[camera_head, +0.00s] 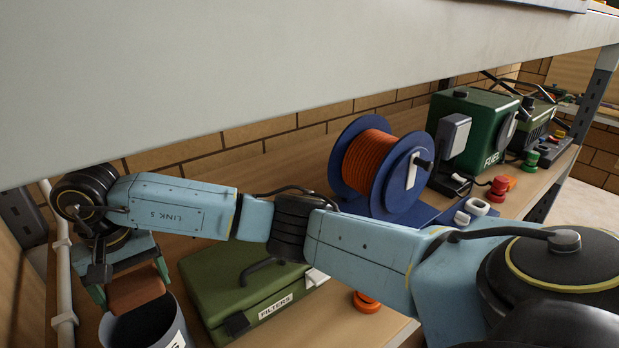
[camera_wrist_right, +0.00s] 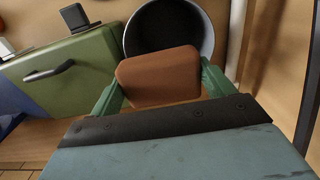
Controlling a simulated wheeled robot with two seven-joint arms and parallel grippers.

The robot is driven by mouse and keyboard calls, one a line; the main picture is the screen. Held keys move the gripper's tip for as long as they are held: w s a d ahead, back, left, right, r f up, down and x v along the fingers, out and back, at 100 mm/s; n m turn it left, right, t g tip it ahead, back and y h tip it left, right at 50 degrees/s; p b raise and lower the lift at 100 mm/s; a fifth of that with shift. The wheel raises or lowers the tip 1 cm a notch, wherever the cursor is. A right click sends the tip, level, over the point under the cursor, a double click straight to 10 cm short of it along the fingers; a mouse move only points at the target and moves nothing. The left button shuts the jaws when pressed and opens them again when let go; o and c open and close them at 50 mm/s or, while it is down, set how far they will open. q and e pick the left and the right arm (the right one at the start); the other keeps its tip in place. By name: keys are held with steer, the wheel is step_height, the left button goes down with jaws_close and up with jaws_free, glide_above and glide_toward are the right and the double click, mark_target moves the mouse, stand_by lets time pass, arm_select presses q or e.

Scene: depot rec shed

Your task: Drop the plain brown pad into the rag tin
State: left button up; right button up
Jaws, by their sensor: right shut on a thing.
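The plain brown pad (camera_head: 134,289) is held between the green fingers of my right gripper (camera_head: 130,284). In the right wrist view the brown pad (camera_wrist_right: 160,76) sits flat across the gap between the fingers. The rag tin (camera_head: 150,326) is a grey round bin with a dark inside, just below the pad in the head view. In the right wrist view the tin's rim (camera_wrist_right: 211,40) shows beyond the pad, which overlaps its near edge in the picture. The pad appears above the tin's mouth or near its rim; the exact gap is unclear. My left gripper is not in view.
A green box labelled FILTERS (camera_head: 235,285) stands right of the tin. An orange cable reel (camera_head: 372,163) and a green fuel can (camera_head: 470,130) stand farther along the shelf. A white pipe (camera_head: 62,270) runs at the left. An upper shelf (camera_head: 250,70) hangs above my arm.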

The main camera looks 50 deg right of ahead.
steer(key=o, duration=0.6)
steer(key=shift+o, duration=1.4)
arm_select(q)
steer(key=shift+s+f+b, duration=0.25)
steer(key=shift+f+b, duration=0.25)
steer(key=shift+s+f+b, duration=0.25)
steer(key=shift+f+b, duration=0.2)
arm_select(e)
step_height(320, 180, up, 13)
steer(key=shift+r, duration=0.2)
